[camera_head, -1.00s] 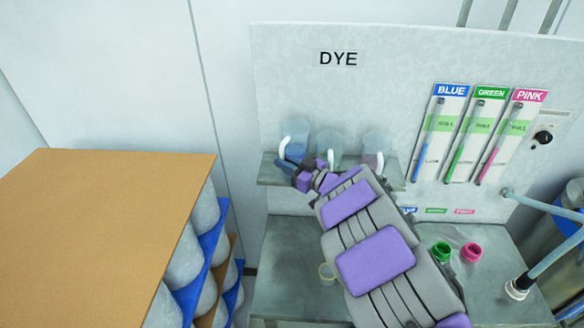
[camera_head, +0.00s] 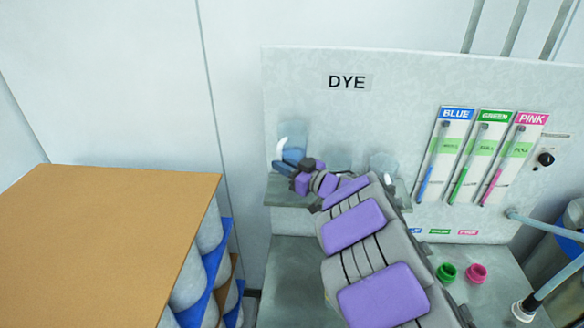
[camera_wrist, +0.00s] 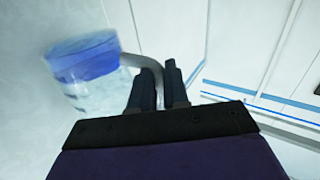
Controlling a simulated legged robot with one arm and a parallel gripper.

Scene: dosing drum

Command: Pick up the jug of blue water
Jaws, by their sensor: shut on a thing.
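The jug of blue water (camera_head: 294,137) is a clear jug with a white handle, at the left end of the shelf (camera_head: 287,191) in the head view. My gripper (camera_head: 288,164) is at its handle, and the jug stands up above the shelf. In the wrist view the jug (camera_wrist: 85,75) shows blue at one end and is tilted in the picture. My gripper's dark fingers (camera_wrist: 160,84) are shut on its pale handle (camera_wrist: 139,61).
Another clear jug (camera_head: 384,163) stands at the shelf's right, and a fainter one (camera_head: 337,158) is partly behind my arm. Green (camera_head: 447,272) and pink (camera_head: 476,273) cups sit on the metal counter. A brown-topped stack (camera_head: 100,235) is at left.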

